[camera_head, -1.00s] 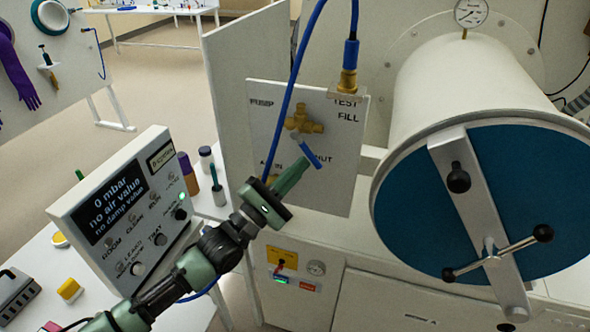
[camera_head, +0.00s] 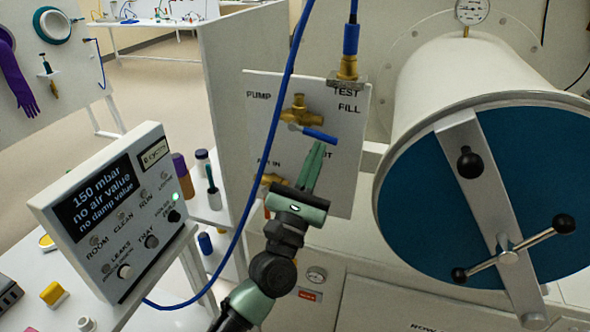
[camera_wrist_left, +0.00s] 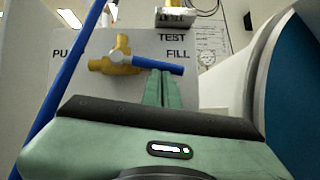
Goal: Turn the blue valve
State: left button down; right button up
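The blue valve is a brass body (camera_head: 298,112) with a blue lever handle (camera_head: 320,136) on the white panel (camera_head: 345,185). The handle points right, close to level, toward the FILL side; the wrist view shows it (camera_wrist_left: 155,64) too. My left gripper (camera_head: 319,146) reaches up from below. Its green fingers are together, with nothing seen between them, and their tips are at the handle's underside near its outer end. I cannot tell whether they touch it. The fingers partly hide the lower panel lettering. My right gripper is not in view.
A blue hose (camera_head: 256,175) loops in front of the panel. The display box (camera_head: 115,215) at left reads 150 mbar. A large cylinder with a blue door (camera_head: 425,195) and crossbar stands close on the right. A second brass fitting (camera_head: 270,182) sits lower on the panel.

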pick_arm(q)
jog(key=n+y, duration=0.1)
jog(key=n+t+y, duration=0.1)
jog(key=r+n, duration=0.1)
jog(key=shift+s+d+n+y+b, duration=0.1)
jog(key=shift+d+n+y+b, duration=0.2)
jog(key=shift+d+n+y, duration=0.1)
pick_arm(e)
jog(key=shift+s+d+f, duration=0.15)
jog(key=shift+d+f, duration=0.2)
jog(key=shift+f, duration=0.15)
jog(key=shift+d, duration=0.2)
